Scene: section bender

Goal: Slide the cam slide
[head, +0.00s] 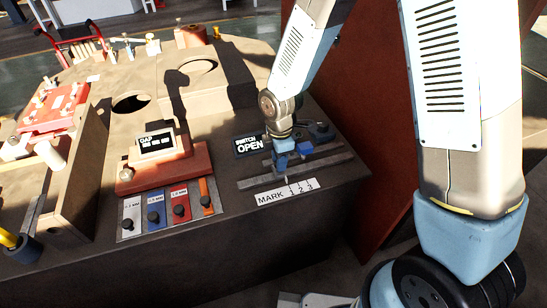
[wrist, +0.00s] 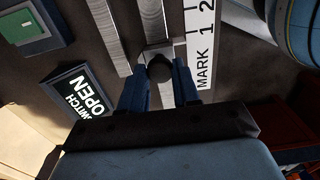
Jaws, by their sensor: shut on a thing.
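The cam slide is a small grey block with a dark round knob (wrist: 159,67), set on pale parallel rails (wrist: 103,32). In the wrist view my gripper (wrist: 159,82) has its blue fingers on either side of the knob, shut on it. In the head view my gripper (head: 287,163) is low over the rails (head: 325,163) and hides most of the slide. A white label reading MARK 1 2 3 (head: 287,191) lies along the near side of the rails; it also shows in the wrist view (wrist: 205,50). The slide's exact mark cannot be told.
A SWITCH OPEN sign (head: 252,145) stands close left of my gripper. A green button plate (wrist: 35,32) lies beyond the rails. Left on the bench are a GAP display (head: 155,142) and several coloured strips with black knobs (head: 180,207). A red-brown panel (head: 382,140) rises at the right.

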